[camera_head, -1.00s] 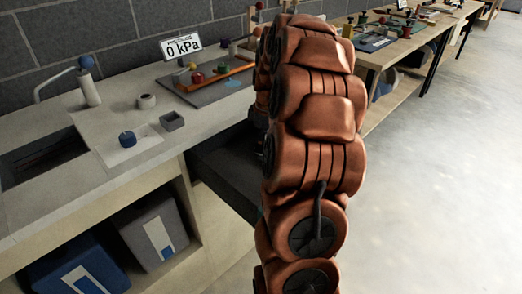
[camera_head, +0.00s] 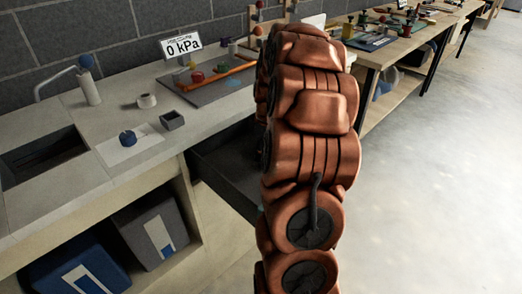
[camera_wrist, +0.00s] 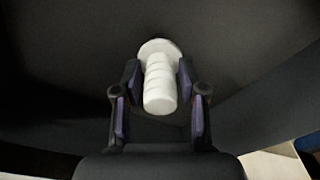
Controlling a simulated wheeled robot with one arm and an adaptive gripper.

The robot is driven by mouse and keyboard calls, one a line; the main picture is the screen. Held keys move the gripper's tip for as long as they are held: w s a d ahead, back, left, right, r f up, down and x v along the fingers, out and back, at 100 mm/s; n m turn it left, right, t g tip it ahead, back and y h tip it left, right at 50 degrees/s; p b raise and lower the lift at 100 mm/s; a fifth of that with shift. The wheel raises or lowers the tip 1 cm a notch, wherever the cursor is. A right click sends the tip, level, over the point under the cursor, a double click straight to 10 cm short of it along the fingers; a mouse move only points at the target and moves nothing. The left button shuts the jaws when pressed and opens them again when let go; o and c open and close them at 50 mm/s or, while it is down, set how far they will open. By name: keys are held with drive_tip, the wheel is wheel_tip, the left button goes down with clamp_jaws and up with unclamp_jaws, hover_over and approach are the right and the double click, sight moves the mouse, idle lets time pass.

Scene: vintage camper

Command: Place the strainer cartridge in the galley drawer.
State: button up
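The strainer cartridge (camera_wrist: 161,88) is a white, ribbed cylinder with a wider round flange at its far end. My gripper (camera_wrist: 159,78) has its fingertips against both sides of the cartridge and is shut on it. Dark surfaces of the galley drawer (camera_wrist: 80,50) surround them in the wrist view. Whether the cartridge touches the drawer floor I cannot tell. In the head view the dark galley drawer (camera_head: 228,190) stands open below the counter. My copper arm covers its right part and hides the gripper and cartridge there.
A blue bin (camera_head: 65,270) and grey bin (camera_head: 150,235) stand below. The floor at right is clear.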

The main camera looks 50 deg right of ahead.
drive_tip(key=shift+o, duration=0.6)
drive_tip(key=shift+r, duration=0.5)
drive_tip(key=r, duration=0.7)
drive_tip(key=s+r, duration=0.1)
drive_tip(key=r, duration=0.3)
drive_tip(key=shift+s+d+r, duration=0.1)
drive_tip(key=shift+d, duration=0.3)
drive_tip(key=s+a+f+m+g, duration=0.1)
drive_tip(key=s+a, duration=0.2)
drive_tip(key=a, duration=0.9)
drive_tip(key=s+a+m+g, duration=0.1)
drive_tip(key=s+a, duration=0.3)
drive_tip(key=a, duration=0.7)
drive_tip(key=s+a+f+m+g, duration=0.1)
drive_tip(key=s+a+f+m, duration=0.1)
drive_tip(key=s+a, duration=0.3)
drive_tip(key=s+a+f+m+g, duration=0.1)
drive_tip(key=s+a+f, duration=0.3)
drive_tip(key=s, duration=0.8)
drive_tip(key=shift+s+a+m+h, duration=0.25)
drive_tip(key=shift+a+m+h, duration=0.15)
drive_tip(key=shift+a+m, duration=0.35)
